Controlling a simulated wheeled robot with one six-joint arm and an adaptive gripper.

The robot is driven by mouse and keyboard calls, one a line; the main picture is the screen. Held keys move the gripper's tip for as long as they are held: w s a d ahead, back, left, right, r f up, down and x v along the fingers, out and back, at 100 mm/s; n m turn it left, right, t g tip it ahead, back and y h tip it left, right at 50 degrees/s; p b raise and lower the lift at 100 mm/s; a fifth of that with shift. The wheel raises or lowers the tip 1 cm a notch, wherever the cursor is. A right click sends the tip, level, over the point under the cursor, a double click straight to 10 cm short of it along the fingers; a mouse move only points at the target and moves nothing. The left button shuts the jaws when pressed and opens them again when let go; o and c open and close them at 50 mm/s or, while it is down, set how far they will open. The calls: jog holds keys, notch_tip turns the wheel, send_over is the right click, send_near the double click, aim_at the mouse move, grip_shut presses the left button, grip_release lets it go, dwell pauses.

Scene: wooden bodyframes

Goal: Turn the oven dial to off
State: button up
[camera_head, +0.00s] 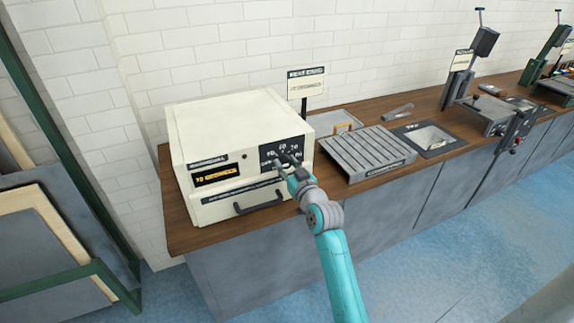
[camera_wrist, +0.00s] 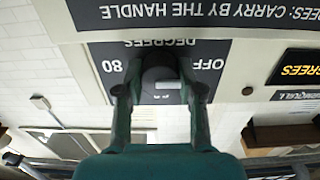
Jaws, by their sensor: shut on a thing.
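The cream oven (camera_head: 225,120) sits on the left end of the wooden counter. Its dark dial panel (camera_head: 268,153) is on the right of the front face, with numbers around the dial. My gripper (camera_head: 287,163) is at this panel and covers much of the dial in the head view. In the wrist view, which is upside down, my gripper (camera_wrist: 161,88) is shut on the dark round dial (camera_wrist: 160,72), one finger on each side. A small pale mark shows on the dial. "OFF" and "80" are printed beside it. Where the dial points is unclear.
The oven handle (camera_head: 258,202) is below the panel. An amber-lettered display (camera_head: 215,174) is at the front left. A grey slatted rack (camera_head: 366,152) stands close on the right. A small sign (camera_head: 306,85) stands behind the oven.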

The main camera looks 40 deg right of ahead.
jog(key=shift+f, duration=0.15)
jog(key=o, duration=0.9)
jog(key=shift+c, duration=0.2)
jog(key=v, duration=1.2)
jog(key=shift+a, duration=0.1)
